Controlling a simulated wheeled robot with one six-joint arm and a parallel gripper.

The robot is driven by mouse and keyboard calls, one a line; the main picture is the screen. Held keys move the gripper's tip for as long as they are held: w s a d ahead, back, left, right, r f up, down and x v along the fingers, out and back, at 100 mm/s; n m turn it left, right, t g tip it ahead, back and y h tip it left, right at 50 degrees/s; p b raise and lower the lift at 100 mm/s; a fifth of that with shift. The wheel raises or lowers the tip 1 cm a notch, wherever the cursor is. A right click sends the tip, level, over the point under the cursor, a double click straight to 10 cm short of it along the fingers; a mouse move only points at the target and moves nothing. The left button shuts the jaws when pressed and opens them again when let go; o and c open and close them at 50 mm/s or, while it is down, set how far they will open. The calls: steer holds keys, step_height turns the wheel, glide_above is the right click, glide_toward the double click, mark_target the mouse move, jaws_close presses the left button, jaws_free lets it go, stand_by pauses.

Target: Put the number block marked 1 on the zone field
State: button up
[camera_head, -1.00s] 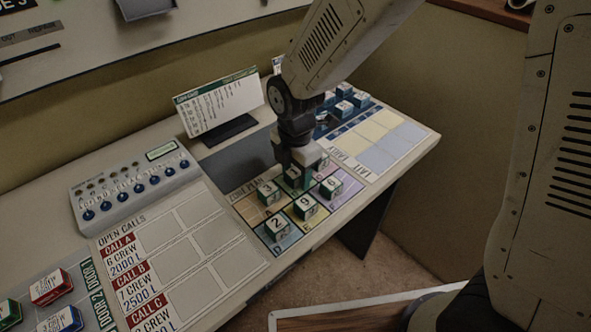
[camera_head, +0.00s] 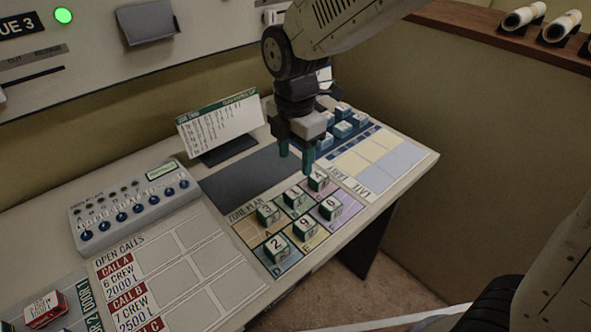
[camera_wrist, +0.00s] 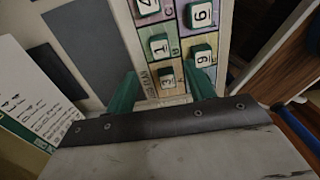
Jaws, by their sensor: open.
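The white-topped green number block marked 1 (camera_head: 294,197) sits upright on the top middle field of the coloured zone plan (camera_head: 247,231). It also shows in the wrist view (camera_wrist: 158,44). My gripper (camera_head: 296,162) is open and empty, raised above and behind block 1 and apart from it. In the wrist view its two green fingers (camera_wrist: 163,88) stand wide apart. Blocks 3 (camera_head: 268,213), 4 (camera_head: 318,180), 2 (camera_head: 277,248), 9 (camera_head: 305,227) and 6 (camera_head: 331,208) stand on the other zone fields around it.
A dark grey panel (camera_head: 240,183) lies behind the zone plan. A printed card (camera_head: 220,122) stands on the desk to the left. More blocks (camera_head: 342,129) sit at the back right. The switch box (camera_head: 133,206) and open calls board (camera_head: 185,290) are at left.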

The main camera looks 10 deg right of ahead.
steer(key=shift+r, duration=0.45)
steer(key=s+d+r+m, duration=0.6)
steer(key=d+m, duration=0.3)
steer(key=d, duration=0.2)
steer(key=s+d+r+m+t, duration=0.1)
steer(key=s+d+r+m, duration=0.1)
steer(key=s+d+m, duration=0.7)
steer(key=s+m, duration=0.4)
steer(key=m, duration=0.2)
steer(key=shift+s+d+m, duration=0.3)
steer(key=shift+d+m, duration=0.1)
